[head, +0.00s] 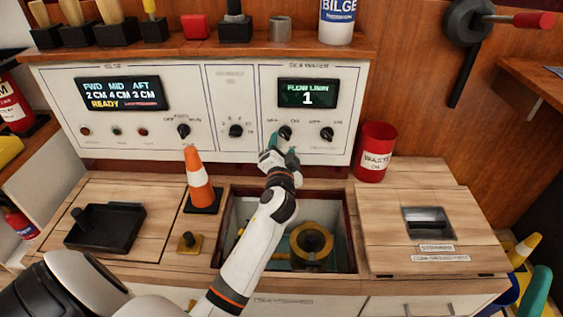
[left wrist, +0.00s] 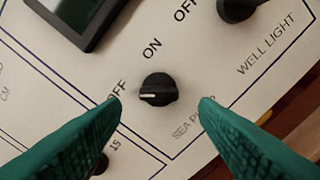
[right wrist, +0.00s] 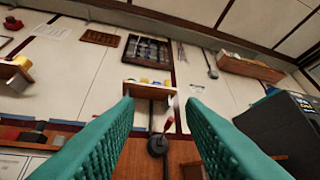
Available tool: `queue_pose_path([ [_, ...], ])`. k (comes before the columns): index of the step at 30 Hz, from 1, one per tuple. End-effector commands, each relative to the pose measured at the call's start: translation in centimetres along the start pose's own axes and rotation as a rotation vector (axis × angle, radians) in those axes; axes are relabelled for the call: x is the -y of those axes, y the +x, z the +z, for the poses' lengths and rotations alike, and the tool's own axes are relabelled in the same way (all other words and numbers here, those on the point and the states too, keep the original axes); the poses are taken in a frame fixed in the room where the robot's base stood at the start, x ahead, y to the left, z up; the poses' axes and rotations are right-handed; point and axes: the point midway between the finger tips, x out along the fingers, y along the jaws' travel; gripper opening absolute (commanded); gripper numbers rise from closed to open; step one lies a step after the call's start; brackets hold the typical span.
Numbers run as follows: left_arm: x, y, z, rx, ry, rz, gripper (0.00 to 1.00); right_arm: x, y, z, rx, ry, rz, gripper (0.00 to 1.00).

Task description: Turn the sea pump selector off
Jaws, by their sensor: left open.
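The sea pump selector (head: 285,132) is a small black knob on the white sea water panel, below the flow display. In the left wrist view the knob (left wrist: 158,89) has its white mark pointing left, toward the OFF label; ON is printed above it. My left gripper (head: 283,151) is open right in front of the knob. In the left wrist view its green fingertips (left wrist: 160,102) stand either side of the knob, with a gap on each side. My right gripper (right wrist: 158,102) is open and empty, pointing toward the wall.
The well light knob (head: 327,134) is just right of the selector, and another selector (head: 236,131) is to its left. A flow display (head: 307,93) reads 1. A red waste can (head: 376,152), an orange cone (head: 200,182) and an open well (head: 235,218) are below the panel.

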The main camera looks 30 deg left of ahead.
Motion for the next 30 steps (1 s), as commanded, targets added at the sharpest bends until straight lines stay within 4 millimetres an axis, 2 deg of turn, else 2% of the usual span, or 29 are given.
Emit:
queue_pose_path([
  [1, -0.1, -1.3, 0.1, -0.002, -0.001, -0.003, 0.55, 0.1, 0.2, -0.6, -0.049, -0.003, -0.002, 0.36],
  [6, 0.0, -4.9, 0.0, -0.004, -0.001, -0.004, 0.55, 0.4, 0.1, -2.7, -0.188, -0.010, -0.006, 0.36],
  [12, 0.1, -7.7, 0.0, -0.002, -0.001, -0.003, 0.55, 0.5, -0.2, -3.8, -0.257, -0.013, -0.009, 0.36],
  [17, 0.0, -8.4, 0.0, -0.002, -0.001, -0.001, 0.55, 0.6, -0.3, -4.1, -0.274, -0.014, -0.010, 0.36],
  [30, 0.1, -8.4, 0.0, -0.001, 0.000, -0.001, 0.55, 0.6, -0.3, -4.1, -0.275, -0.014, -0.010, 0.36],
])
